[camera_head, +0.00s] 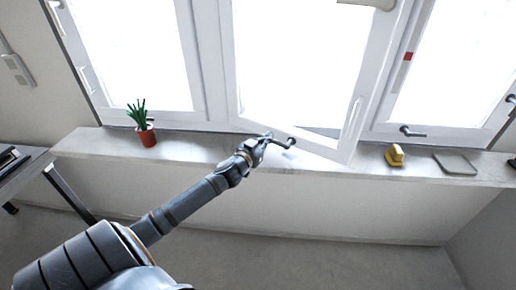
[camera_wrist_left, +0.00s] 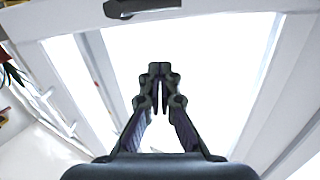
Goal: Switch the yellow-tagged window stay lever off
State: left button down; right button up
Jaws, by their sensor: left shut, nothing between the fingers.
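A dark window stay lever (camera_head: 285,143) sits low on the tilted, partly open middle window sash (camera_head: 350,130), just above the sill. I see no yellow tag on it. My left gripper (camera_head: 266,138) is shut and empty, right beside the lever's left end; I cannot tell whether they touch. In the left wrist view, the gripper's closed fingers (camera_wrist_left: 160,72) point at the bright pane. A dark bar-like fitting (camera_wrist_left: 140,8) crosses the top of that view, apart from the fingertips. A second dark lever (camera_head: 412,132) is on the right window frame. My right gripper is not in view.
The sill (camera_head: 190,147) carries a potted plant (camera_head: 146,135) at left, a yellow object (camera_head: 395,155) and a flat grey-green piece (camera_head: 455,163) at right. A red square (camera_head: 407,57) marks the right frame. A desk (camera_head: 25,172) stands at far left.

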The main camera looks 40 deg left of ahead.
pick_arm(q)
jog(key=s+p, duration=0.1)
jog(key=s, duration=0.5)
jog(key=shift+s+d, duration=0.15)
jog(key=shift+d, duration=0.05)
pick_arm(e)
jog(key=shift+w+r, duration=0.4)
pick_arm(q)
jog(key=shift+f, duration=0.1)
